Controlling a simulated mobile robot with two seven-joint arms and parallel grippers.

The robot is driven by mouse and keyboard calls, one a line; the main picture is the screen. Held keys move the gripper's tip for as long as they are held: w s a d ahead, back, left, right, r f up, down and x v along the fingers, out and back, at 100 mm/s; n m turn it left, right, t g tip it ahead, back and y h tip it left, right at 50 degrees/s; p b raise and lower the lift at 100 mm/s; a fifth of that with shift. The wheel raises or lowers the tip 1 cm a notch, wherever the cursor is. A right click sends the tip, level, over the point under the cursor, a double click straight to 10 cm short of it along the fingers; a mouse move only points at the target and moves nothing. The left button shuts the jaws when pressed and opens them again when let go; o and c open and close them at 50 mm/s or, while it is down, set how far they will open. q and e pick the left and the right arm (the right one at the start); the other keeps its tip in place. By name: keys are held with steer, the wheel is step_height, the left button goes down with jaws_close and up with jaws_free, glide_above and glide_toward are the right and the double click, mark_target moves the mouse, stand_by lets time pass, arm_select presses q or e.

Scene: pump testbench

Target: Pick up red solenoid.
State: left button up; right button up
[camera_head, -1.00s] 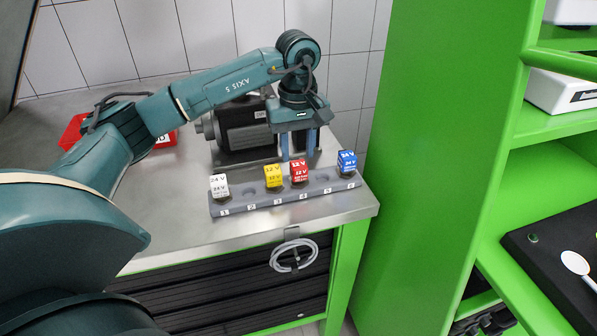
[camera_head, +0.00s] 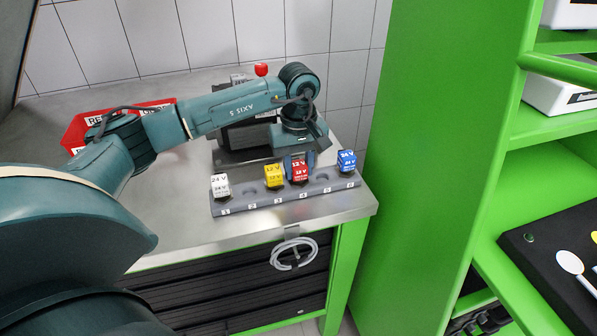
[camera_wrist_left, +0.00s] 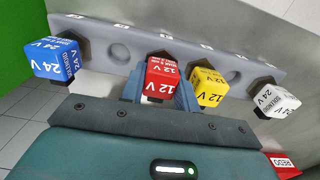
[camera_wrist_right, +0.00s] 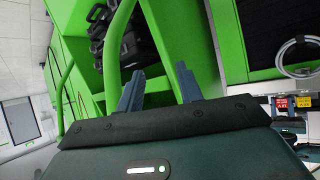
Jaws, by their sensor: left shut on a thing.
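The red solenoid (camera_head: 299,171) is a small cube marked 12 V, standing in the grey numbered rack (camera_head: 285,200) between the yellow and blue solenoids. In the left wrist view the red solenoid (camera_wrist_left: 161,76) sits between the two blue-grey fingers. My left gripper (camera_head: 299,165) is low behind the rack and shut on the red solenoid; it also shows in the left wrist view (camera_wrist_left: 160,88). The solenoid's base still appears to be in the rack. My right gripper (camera_wrist_right: 158,90) is open and empty, away from the bench near green shelving.
The yellow solenoid (camera_head: 274,176) stands close on the left, the white one (camera_head: 220,187) farther left, the blue one (camera_head: 346,161) on the right. A red bin (camera_head: 75,132) is at the back left. Bare steel lies left of the rack.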

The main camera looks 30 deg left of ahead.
mark_target(299, 163)
arm_select(q)
steer(key=shift+r, duration=0.15)
step_height(299, 163, up, 9)
steer(key=shift+r+b, duration=0.15)
steer(key=shift+b, duration=0.5)
steer(key=shift+r, duration=0.25)
steer(key=shift+d, duration=0.1)
